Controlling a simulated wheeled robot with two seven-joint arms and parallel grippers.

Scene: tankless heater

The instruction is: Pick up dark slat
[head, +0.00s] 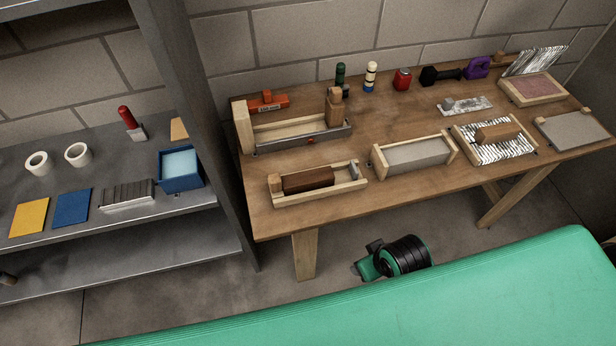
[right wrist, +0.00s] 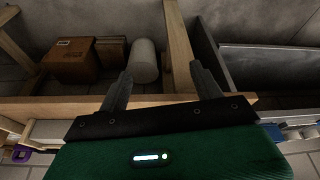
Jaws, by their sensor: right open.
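A dark brown block (head: 308,180), which may be the dark slat, lies in a shallow light-wood tray at the near left of the workbench in the head view. A dark grey strip (head: 303,139) runs along the front of the longer wooden tray behind it; I cannot tell which of the two is the slat. My right gripper (right wrist: 162,72) shows in the right wrist view, open, with nothing between its fingers. Neither gripper shows in the head view, and no slat is recognisable in the wrist view.
The workbench (head: 262,217) also holds a grey-filled tray (head: 414,154), a tray of metal strips (head: 470,145) and a red can (head: 402,79). A grey shelf (head: 105,234) stands at left. A green-black tool (head: 395,258) lies on the floor. Boxes (right wrist: 72,62) show in the wrist view.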

